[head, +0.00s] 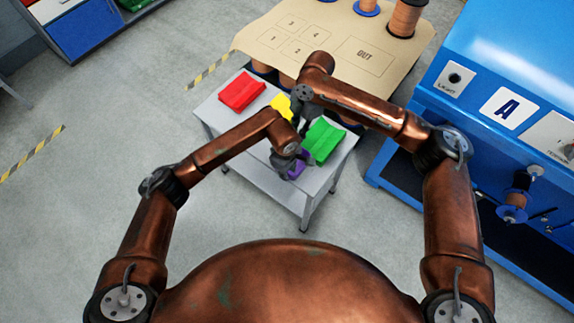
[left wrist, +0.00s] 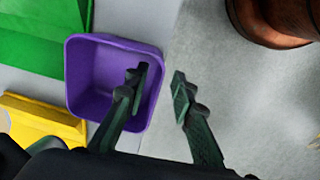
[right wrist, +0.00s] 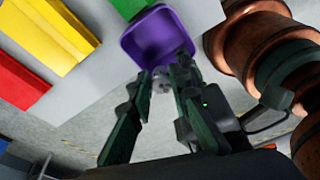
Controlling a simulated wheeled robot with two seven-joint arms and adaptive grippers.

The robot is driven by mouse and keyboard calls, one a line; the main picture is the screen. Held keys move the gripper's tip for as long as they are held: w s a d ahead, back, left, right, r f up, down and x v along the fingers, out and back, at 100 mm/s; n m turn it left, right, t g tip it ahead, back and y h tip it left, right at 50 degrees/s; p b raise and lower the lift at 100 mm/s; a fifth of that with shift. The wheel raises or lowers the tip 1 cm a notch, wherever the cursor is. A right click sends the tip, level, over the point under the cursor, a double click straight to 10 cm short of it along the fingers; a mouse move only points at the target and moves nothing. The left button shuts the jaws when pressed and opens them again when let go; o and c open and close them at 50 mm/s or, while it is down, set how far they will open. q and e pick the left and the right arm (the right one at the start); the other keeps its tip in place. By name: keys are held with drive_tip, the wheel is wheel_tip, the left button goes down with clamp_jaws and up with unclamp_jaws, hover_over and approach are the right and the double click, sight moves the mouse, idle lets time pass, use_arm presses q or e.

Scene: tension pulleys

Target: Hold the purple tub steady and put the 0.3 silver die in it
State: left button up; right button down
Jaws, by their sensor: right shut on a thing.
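The purple tub (head: 297,168) stands near the front of the small grey table and is partly hidden by my left gripper (head: 295,158). In the left wrist view the square purple tub (left wrist: 88,85) looks empty where I can see in. My left gripper (left wrist: 163,80) is open there, one finger inside the tub and the other outside its wall. In the right wrist view my right gripper (right wrist: 162,84) is shut on a small grey thing, which looks like the silver die (right wrist: 161,77). It is near the purple tub (right wrist: 155,38); the height between them is unclear.
A red bin (head: 241,91), a yellow bin (head: 281,104) and a green bin (head: 323,140) are on the grey table (head: 217,117). A tan board (head: 345,30) marked OUT lies behind. A blue machine (head: 500,60) stands at the right.

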use_arm(q)
drive_tip(key=shift+w+f, duration=0.1)
drive_tip(key=shift+f, duration=1.45)
drive_tip(key=shift+c, duration=0.6)
clamp_jaws()
